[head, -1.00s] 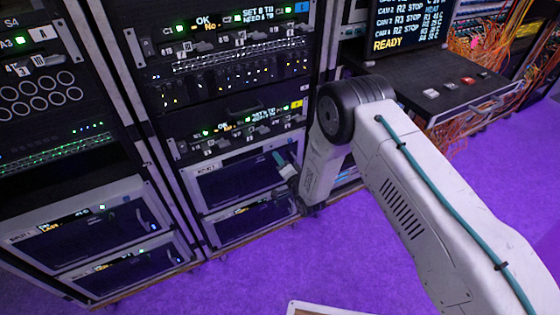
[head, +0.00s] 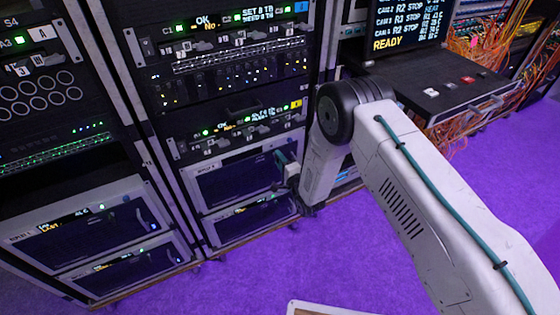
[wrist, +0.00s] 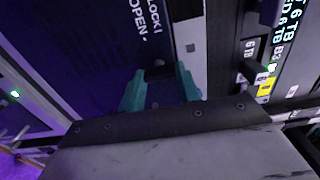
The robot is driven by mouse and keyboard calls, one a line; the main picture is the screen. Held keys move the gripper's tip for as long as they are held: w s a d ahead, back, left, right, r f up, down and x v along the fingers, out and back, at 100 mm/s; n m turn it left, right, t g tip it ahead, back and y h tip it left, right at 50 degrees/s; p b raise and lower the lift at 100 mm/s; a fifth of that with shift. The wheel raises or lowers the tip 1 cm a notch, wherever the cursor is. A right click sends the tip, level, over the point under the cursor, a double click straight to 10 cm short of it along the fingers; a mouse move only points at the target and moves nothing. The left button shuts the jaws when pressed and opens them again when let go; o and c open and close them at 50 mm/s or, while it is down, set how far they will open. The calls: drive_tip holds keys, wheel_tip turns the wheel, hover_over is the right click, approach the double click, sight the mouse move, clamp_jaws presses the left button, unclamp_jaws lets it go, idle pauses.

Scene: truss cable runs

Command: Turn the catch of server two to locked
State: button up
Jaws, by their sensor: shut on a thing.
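My gripper (wrist: 160,86) has two teal fingers, seen in the wrist view against a dark panel printed LOCK and OPEN. It is shut on a small dark catch (wrist: 158,70), mostly hidden between the fingers, so its angle cannot be told. In the head view my gripper (head: 281,158) is at the right edge of a white-framed server front (head: 187,186), low in the middle rack. A similar white-framed front (head: 211,228) sits below it. Their labels are too small to read for certain, and the catch is hidden in the head view.
A lit drive panel (head: 235,130) sits above the gripper. In the wrist view, a panel (wrist: 262,85) with a yellow tag and switches is close on the right. A black console (head: 455,85) with buttons stands to the right. Purple floor (head: 320,255) in front is mostly clear.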

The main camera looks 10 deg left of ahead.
drive_tip(key=o, duration=1)
drive_tip(key=shift+d, duration=0.1)
drive_tip(key=v, duration=0.7)
drive_tip(key=shift+s+d, duration=0.2)
drive_tip(key=shift+s, duration=0.1)
drive_tip(key=shift+f, duration=0.1)
